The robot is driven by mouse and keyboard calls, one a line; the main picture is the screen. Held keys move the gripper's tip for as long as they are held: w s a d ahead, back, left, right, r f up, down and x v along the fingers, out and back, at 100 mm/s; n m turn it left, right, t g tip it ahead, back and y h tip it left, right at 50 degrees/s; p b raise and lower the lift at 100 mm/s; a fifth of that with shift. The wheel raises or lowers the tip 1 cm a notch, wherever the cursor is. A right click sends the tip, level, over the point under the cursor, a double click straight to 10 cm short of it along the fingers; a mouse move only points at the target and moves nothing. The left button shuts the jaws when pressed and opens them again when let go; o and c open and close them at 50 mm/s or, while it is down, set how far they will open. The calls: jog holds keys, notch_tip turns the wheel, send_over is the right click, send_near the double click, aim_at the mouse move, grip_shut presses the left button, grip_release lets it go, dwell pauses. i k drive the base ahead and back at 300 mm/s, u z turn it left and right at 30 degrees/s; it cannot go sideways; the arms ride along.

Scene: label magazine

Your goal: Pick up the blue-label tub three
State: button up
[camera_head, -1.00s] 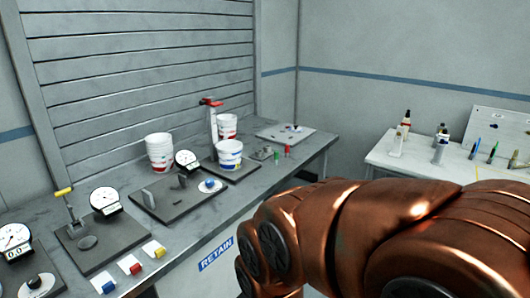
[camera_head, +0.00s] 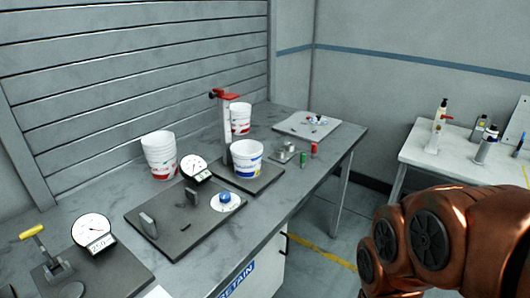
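A white tub with a blue label (camera_head: 247,159) stands upright on a dark base plate on the grey bench, in front of a red-topped press stand (camera_head: 226,125). I cannot read a number on it. A white tub with a red label (camera_head: 241,119) stands behind the press. A stack of white tubs with red marks (camera_head: 160,156) stands to the left. My copper-coloured arm fills the lower right, well away from the tubs. My gripper is outside the picture.
Gauges (camera_head: 93,231) and a plate with a blue-knobbed disc (camera_head: 228,201) crowd the bench front. Red and green cylinders (camera_head: 303,159) stand right of the blue-label tub. A white table (camera_head: 462,158) with bottles stands at right. Floor between is open.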

aim_at(246, 153)
jog(key=u, duration=0.4)
jog(key=i, duration=1)
jog(key=u, duration=0.8)
